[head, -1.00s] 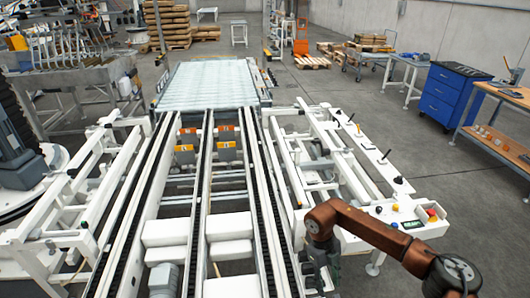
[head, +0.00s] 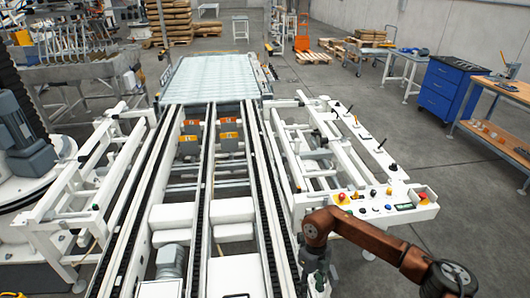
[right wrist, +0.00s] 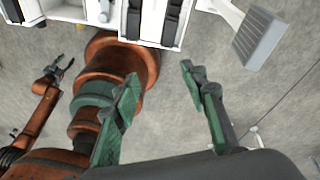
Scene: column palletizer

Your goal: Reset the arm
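My right arm (head: 375,240) reaches in from the lower right of the head view, bent at the elbow. My right gripper (right wrist: 160,77) is open and empty in the right wrist view, its two green-grey fingers apart above the grey floor. In the head view the right gripper hangs low beside the conveyor's right side, partly cut off by the lower edge. An orange-brown arm, apparently my left, shows at the left of the right wrist view; its small gripper (right wrist: 57,66) looks open and empty. The left gripper does not show clearly in the head view.
A white conveyor frame (head: 203,190) runs ahead to a pale slatted platform (head: 210,80). A control panel (head: 385,203) with buttons stands close to my right arm. A blue cabinet (head: 447,90) and a wooden-topped bench (head: 503,90) stand right. Floor between is clear.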

